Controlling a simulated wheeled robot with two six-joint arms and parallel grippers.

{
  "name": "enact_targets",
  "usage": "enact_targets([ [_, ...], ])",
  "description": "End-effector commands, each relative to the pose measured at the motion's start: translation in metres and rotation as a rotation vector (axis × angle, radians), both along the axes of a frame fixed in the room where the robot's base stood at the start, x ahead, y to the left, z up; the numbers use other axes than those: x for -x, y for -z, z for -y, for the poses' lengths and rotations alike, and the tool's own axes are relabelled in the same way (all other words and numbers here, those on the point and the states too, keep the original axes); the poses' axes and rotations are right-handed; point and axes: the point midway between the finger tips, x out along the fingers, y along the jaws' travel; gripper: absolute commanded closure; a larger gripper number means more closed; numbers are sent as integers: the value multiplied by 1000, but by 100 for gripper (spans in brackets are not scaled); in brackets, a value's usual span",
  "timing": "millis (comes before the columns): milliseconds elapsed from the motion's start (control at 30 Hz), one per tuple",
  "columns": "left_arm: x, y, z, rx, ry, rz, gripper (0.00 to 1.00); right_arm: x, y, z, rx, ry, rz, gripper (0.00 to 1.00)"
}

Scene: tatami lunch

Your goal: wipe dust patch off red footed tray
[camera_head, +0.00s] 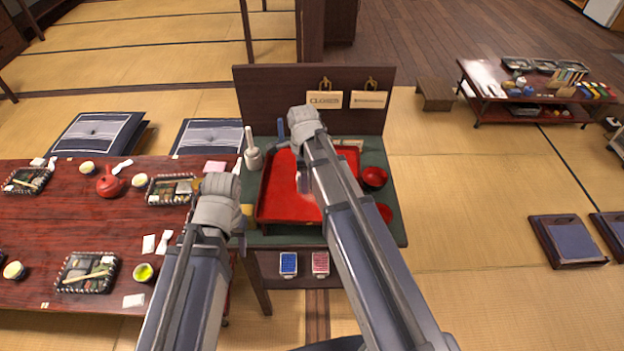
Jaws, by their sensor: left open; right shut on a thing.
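The red footed tray (275,200) stands on the green-topped stand in the middle of the head view. My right arm lies across it and hides much of its right side. A small pale patch (303,184) shows on the tray against my arm; I cannot tell if it is dust. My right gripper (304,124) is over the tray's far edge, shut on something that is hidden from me. My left gripper (218,206) is open beside the stand's left edge, near the low table. Its fingertips are mostly hidden.
The stand's green top (390,222) carries a white pot (253,158) at left and a red bowl (373,177) at right. Its back board (260,90) rises behind, with hanging signs. A set lunch table (60,230) adjoins at left. Tatami at right is mostly clear.

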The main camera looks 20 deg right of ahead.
Motion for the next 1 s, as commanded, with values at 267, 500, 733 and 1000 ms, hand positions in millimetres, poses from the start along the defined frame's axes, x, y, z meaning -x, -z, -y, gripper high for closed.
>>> enact_targets([
  [267, 0, 1, 0, 0, 0, 0, 50, -4, 1, -6, -6, -1, 2, 92],
  [500, 0, -1, 0, 0, 0, 0, 50, -18, -1, -1, -5, -1, 2, 92],
  [733, 0, -1, 0, 0, 0, 0, 50, -20, -1, 1, -3, -1, 2, 92],
  [1000, 0, 0, 0, 0, 0, 0, 50, -14, -1, 15, -3, 1, 1, 92],
])
